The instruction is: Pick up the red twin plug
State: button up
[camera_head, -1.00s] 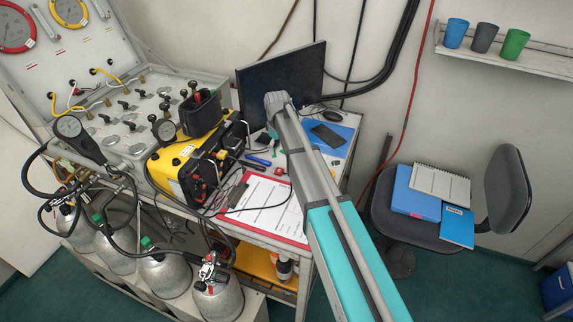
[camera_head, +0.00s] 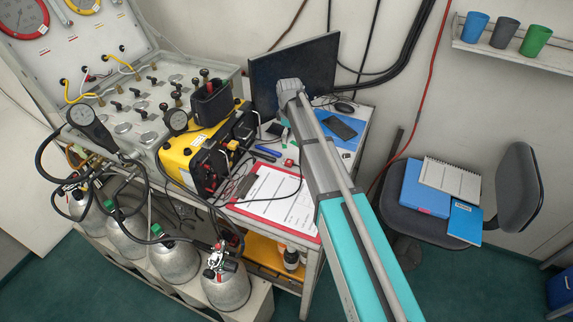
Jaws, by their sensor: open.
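A small red piece (camera_head: 289,162) lies on the bench top, just above the clipboard's upper right corner and close to the left side of my arm. It looks like the red twin plug, but it is too small to make out its prongs. My arm reaches up from the lower right across the bench, and its grey far joint is in front of the dark monitor. My gripper does not show; it is hidden behind the arm or out of the picture.
A yellow unit (camera_head: 178,158) with cables stands left, near the valve panel (camera_head: 132,126). The monitor (camera_head: 293,68) stands behind. A chair (camera_head: 516,190) is at right.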

jog(key=b, duration=0.8)
send_over(289, 161)
jog(key=shift+f, duration=3.95)
jog(key=shift+s+f+b, duration=0.1)
jog(key=shift+f+b, duration=2.25)
jog(key=shift+f, duration=0.25)
jog(key=shift+c, duration=0.2)
jog(key=c, duration=1)
jog(key=shift+r, duration=0.2)
jog(key=shift+c, duration=0.2)
notch_tip(289, 161, up, 3)
jog(key=p, duration=0.3)
jog(key=s+d+r+p, duration=0.3)
jog(key=s+r+p, duration=0.6)
jog(key=s, duration=0.4)
jog(key=shift+s+d+r+p, duration=0.25)
jog(key=shift+d+r+p, duration=0.15)
jog(key=shift+p, duration=0.15)
